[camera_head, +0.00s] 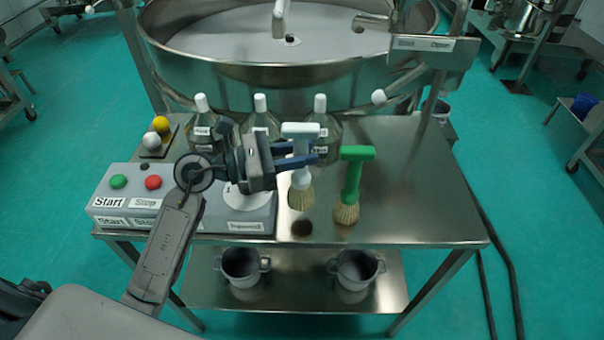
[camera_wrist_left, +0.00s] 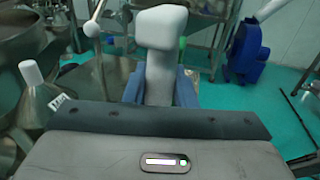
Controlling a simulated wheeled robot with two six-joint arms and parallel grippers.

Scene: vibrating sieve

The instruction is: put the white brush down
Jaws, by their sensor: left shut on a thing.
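The white brush (camera_head: 301,185) has a white T-shaped handle and pale bristles that point down. My left gripper (camera_head: 306,155) comes in from the left and is shut on the brush's handle, below the crossbar. The brush is upright over the steel table (camera_head: 410,200); a dark spot below the bristles looks like its shadow or reflection, so it seems a little above the top. In the left wrist view the white handle (camera_wrist_left: 160,40) stands between the blue fingers. The bristles are hidden there. My right gripper is not in view.
A green brush (camera_head: 351,180) stands upright just right of the white one. Several bottles with white caps (camera_head: 261,115) stand behind. A control box (camera_head: 140,200) with buttons is at the left. The large sieve (camera_head: 260,75) is at the back. The table's right part is clear.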

